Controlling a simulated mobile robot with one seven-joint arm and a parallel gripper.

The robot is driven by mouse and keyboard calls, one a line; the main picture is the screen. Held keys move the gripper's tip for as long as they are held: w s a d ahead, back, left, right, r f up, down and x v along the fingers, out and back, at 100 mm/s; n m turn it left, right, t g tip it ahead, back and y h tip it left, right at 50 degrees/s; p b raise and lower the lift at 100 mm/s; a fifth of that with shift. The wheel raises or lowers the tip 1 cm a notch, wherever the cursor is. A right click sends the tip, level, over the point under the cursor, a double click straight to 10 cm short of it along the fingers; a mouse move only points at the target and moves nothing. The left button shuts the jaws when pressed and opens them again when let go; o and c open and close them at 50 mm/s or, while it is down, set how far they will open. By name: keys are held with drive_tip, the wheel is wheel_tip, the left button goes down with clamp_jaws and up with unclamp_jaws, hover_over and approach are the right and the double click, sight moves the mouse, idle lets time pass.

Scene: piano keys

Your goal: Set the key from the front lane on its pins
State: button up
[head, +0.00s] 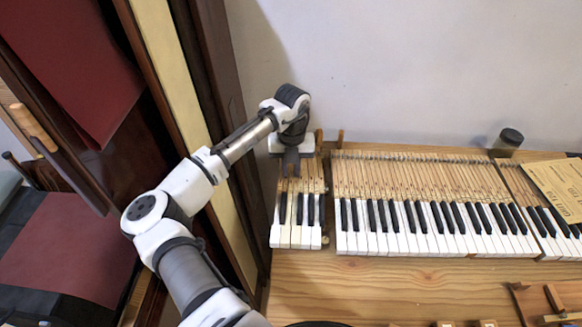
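A short group of piano keys (296,236) with white fronts, black sharps and wooden shanks stands at the left end of the wooden bench. My gripper (291,168) points down over the rear, wooden part of this group. Its fingers are dark and small, and I cannot tell whether they are open or shut or whether they hold a key. The pins under the keys are hidden. I cannot make out which key belongs to the front lane. Part of a wooden rack or tray (517,297) shows at the lower right, cut off by the picture edge.
A long row of keys (430,243) lies right of the short group, across a narrow gap. A dark round jar (509,138) and a yellowish booklet (557,183) are at the back right. A dark wooden cabinet side stands close left of my arm. The bench front (390,285) is mostly clear.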

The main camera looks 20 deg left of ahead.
drive_tip(key=shift+r+p, duration=0.9)
drive_tip(key=shift+r, duration=0.25)
drive_tip(key=shift+o, duration=0.3)
drive_tip(key=o, duration=0.5)
drive_tip(key=shift+r+p, duration=1.8)
drive_tip(key=shift+r, duration=0.7)
